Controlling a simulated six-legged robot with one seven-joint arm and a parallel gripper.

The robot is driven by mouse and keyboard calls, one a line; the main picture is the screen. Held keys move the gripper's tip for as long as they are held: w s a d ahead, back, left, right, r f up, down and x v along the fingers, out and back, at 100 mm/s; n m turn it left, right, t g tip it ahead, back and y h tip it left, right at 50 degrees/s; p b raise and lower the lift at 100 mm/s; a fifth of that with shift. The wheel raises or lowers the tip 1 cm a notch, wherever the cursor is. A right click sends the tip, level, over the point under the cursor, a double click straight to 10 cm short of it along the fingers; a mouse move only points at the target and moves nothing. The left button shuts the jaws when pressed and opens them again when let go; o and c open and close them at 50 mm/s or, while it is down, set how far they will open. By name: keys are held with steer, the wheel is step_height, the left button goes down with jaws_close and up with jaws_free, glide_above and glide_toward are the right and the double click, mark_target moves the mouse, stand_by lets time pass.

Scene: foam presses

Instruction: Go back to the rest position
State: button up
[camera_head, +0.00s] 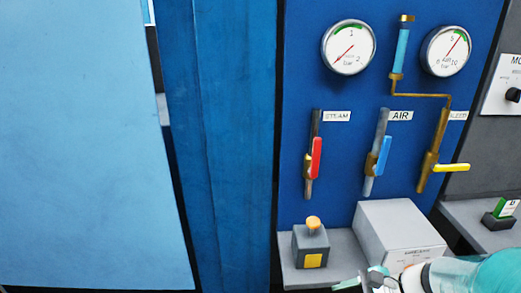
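My gripper (358,283) shows at the bottom edge, right of centre, in front of the grey shelf. It points left, and my white and teal arm comes in from the lower right. The fingertips are small and partly cut off by the frame edge, so I cannot tell whether they are open or shut. I see nothing clearly held. My gripper is below and right of a grey button box (310,245) with an orange knob (313,223), and in front of a light grey box (398,236).
A blue panel carries two gauges (348,47) (446,51). Below are a red-handled steam valve (315,158), a blue-handled air valve (384,157) and a yellow-handled bleed valve (451,168) with its handle sideways. A green switch (505,208) is at right.

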steer(key=s+a+r+n+t+h, duration=0.1)
steer(key=s+a+r+n+h, duration=0.1)
steer(key=r+n+h, duration=0.2)
steer(key=s+a+r+n+t+h, duration=0.1)
steer(key=r+n+h, duration=0.3)
steer(key=r+n, duration=0.4)
steer(key=s+a+n, duration=0.1)
steer(key=n, duration=0.3)
steer(key=shift+s+r+h, duration=0.15)
steer(key=shift+h, duration=0.15)
